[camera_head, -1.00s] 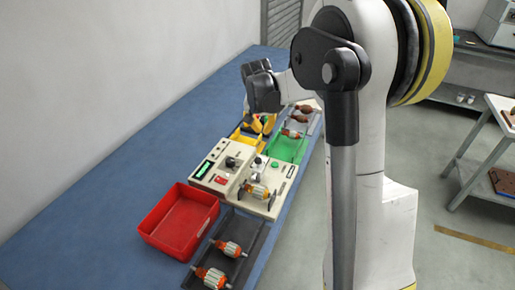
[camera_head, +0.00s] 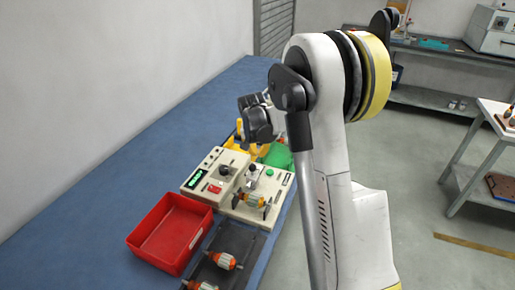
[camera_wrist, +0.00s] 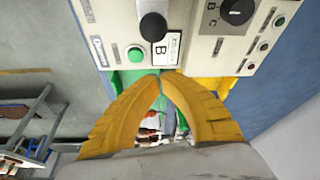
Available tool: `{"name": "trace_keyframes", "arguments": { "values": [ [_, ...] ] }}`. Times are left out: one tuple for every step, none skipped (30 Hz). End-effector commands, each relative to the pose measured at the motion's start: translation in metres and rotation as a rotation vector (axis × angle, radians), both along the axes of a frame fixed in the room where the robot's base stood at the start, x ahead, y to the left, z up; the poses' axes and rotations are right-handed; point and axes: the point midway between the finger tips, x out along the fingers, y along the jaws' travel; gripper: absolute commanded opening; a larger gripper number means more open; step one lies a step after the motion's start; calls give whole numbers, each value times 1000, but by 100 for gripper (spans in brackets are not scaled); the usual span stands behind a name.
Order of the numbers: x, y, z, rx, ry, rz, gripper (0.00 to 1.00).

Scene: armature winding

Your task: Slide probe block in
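The cream tester (camera_head: 212,180) stands on the blue bench, with a dial, a green display and a red switch. On its right part, a small block with a black knob (camera_head: 252,173), which looks like the probe block, sits behind an orange-and-copper armature (camera_head: 257,198).
A red bin (camera_head: 172,235) stands in front of the tester. A dark tray (camera_head: 238,240) holding armatures is beside it. A green tray (camera_head: 277,157) and a yellow bin lie behind, partly hidden by my arm. The bench's left side is clear.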

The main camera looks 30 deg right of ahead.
Motion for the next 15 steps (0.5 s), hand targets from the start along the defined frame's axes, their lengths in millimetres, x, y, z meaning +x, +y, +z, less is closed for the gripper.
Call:
{"name": "trace_keyframes", "arguments": {
  "values": [
    [-7,7,-3,1,1,3,0],
    [-10,10,-3,1,1,3,0],
    [-14,13,-4,1,1,2,0],
    [-16,14,-4,1,0,1,0],
    [-17,16,-4,1,0,1,0],
    [-20,17,-5,0,1,1,0],
    [-21,18,-5,0,1,1,0],
    [-22,19,-4,0,1,1,0],
    [-23,20,-4,0,1,1,0],
    [-23,20,-4,0,1,1,0],
    [-23,20,-4,0,1,1,0],
    [-23,20,-4,0,1,1,0],
    [-23,20,-4,0,1,1,0],
    [-23,20,-4,0,1,1,0],
    [-23,20,-4,0,1,1,0]
  ]
}}
